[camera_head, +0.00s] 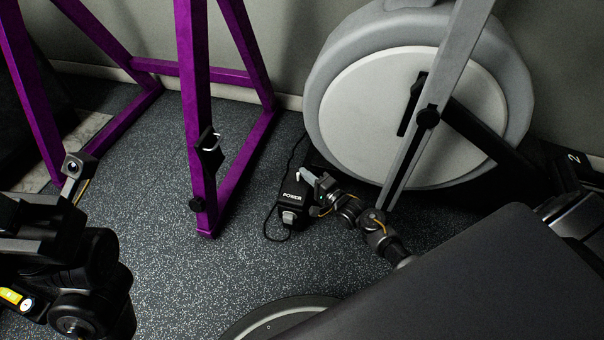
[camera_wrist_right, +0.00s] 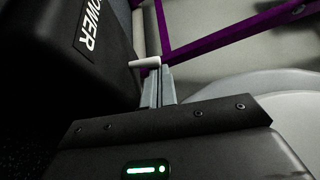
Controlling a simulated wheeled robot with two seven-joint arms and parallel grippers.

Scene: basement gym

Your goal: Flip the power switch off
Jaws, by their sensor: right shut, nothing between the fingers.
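The black power box (camera_head: 291,204) sits on the floor between the purple frame and the round machine. Its white POWER label shows in the head view, and its side fills the upper left of the right wrist view (camera_wrist_right: 55,60). A short white piece (camera_wrist_right: 145,62), seemingly the switch lever, shows beside the box. My right gripper (camera_head: 312,179) is shut at the box's upper right; its fingertips (camera_wrist_right: 157,72) are close to the white piece, and I cannot tell whether they touch. My left arm (camera_head: 60,250) is at the far left; its finger state is unclear.
A purple metal frame (camera_head: 200,130) stands left of the box. A large grey-white round machine (camera_head: 405,110) stands behind it on the right. A dark padded surface (camera_head: 470,285) fills the lower right. A black cable (camera_head: 268,227) loops beside the box; speckled floor (camera_head: 180,270) is open at left centre.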

